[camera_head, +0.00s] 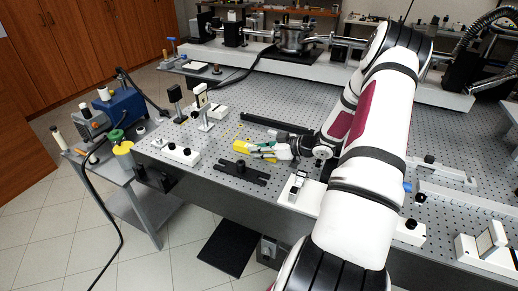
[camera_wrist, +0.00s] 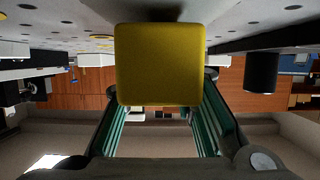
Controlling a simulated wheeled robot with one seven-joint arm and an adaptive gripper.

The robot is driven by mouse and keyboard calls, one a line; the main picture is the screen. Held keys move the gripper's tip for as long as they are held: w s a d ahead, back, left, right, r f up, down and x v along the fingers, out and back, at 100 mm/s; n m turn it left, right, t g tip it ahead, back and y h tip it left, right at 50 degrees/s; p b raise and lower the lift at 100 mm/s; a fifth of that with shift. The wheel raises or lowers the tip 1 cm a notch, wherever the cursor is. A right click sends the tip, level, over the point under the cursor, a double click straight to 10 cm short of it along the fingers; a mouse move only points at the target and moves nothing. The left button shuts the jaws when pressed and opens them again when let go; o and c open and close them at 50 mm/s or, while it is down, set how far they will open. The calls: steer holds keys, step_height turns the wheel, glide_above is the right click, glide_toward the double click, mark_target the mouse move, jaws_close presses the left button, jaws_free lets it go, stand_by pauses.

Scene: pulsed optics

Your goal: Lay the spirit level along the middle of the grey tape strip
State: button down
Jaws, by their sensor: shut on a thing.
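The spirit level appears to be the yellow block at my gripper (camera_head: 266,152). In the head view its yellow body (camera_head: 241,147) shows beyond the fingertips, low over the perforated optical table. In the wrist view a yellow end face of the level (camera_wrist: 160,65) fills the space between the green-padded fingers of my gripper (camera_wrist: 160,112). The gripper is shut on it. The fingers and my wrist hide part of the level. I cannot make out the grey tape strip against the grey table top.
A black slotted bar (camera_head: 240,172) lies just in front of the level, and a long dark rail (camera_head: 276,125) lies behind it. A white block with black knobs (camera_head: 181,153) is to the left. Post-mounted optics (camera_head: 204,108) stand at the back left. Small yellow bits lie nearby.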

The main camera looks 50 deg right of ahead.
steer(key=shift+f, duration=0.15)
steer(key=c, duration=1.2)
jaws_free()
steer(key=v, duration=0.7)
steer(key=shift+s+d, duration=0.1)
steer(key=shift+s, duration=0.15)
